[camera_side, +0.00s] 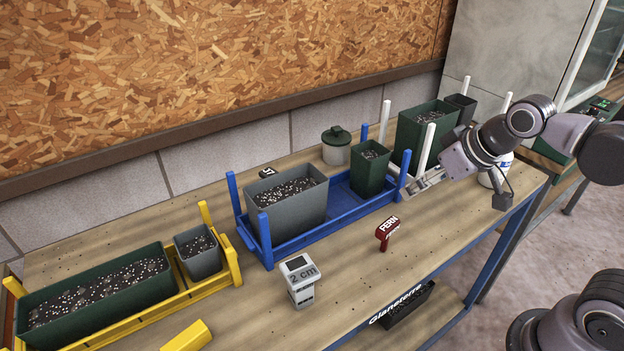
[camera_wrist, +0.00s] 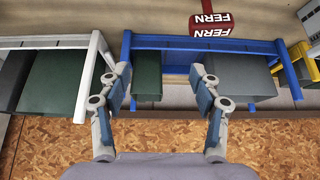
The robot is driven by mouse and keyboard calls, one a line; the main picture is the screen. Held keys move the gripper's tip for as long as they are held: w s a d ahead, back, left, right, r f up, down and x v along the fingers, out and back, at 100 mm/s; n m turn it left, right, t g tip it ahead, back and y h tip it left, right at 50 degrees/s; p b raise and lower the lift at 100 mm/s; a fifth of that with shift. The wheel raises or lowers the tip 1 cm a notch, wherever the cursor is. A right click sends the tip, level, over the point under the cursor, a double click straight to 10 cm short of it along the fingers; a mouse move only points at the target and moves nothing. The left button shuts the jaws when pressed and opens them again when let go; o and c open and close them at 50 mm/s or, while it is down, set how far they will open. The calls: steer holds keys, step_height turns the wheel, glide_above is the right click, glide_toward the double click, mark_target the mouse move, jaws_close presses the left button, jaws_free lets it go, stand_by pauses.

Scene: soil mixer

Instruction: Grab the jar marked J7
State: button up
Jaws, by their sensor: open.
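A pale jar with a dark green lid (camera_side: 336,146) stands upright at the back of the bench, behind the blue rack; I can read no J7 on it. A white container (camera_side: 492,176) stands at the right end, partly hidden by my arm; its marking is not readable. A small black tag (camera_side: 266,172) lies near the wall, its light marking too small to read surely. My gripper (camera_side: 424,184) is open and empty by the right end of the blue rack. In the wrist view its fingers (camera_wrist: 162,76) are spread, with neither jar recognisable.
The blue rack (camera_side: 289,244) holds a grey planter and a green pot. A yellow rack (camera_side: 223,282) with soil-filled pots stands left. White posts (camera_side: 427,148) rise beside my gripper.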

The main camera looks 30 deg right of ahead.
steer(key=w+a+r+g, duration=0.1)
steer(key=w+a+r, duration=0.2)
steer(key=w+r, duration=0.45)
steer(key=n+g, duration=0.2)
steer(key=g, duration=0.2)
glide_above(269, 172)
steer(key=s, duration=0.1)
step_height(269, 172, down, 8)
steer(key=shift+d+r, duration=0.1)
steer(key=shift+d, duration=0.05)
steer(key=shift+w+f, duration=0.1)
steer(key=shift+f, duration=0.55)
steer(key=f, duration=0.6)
steer(key=w+f, duration=0.1)
steer(key=f, duration=0.3)
steer(key=shift+c, duration=0.3)
steer(key=c, duration=1.2)
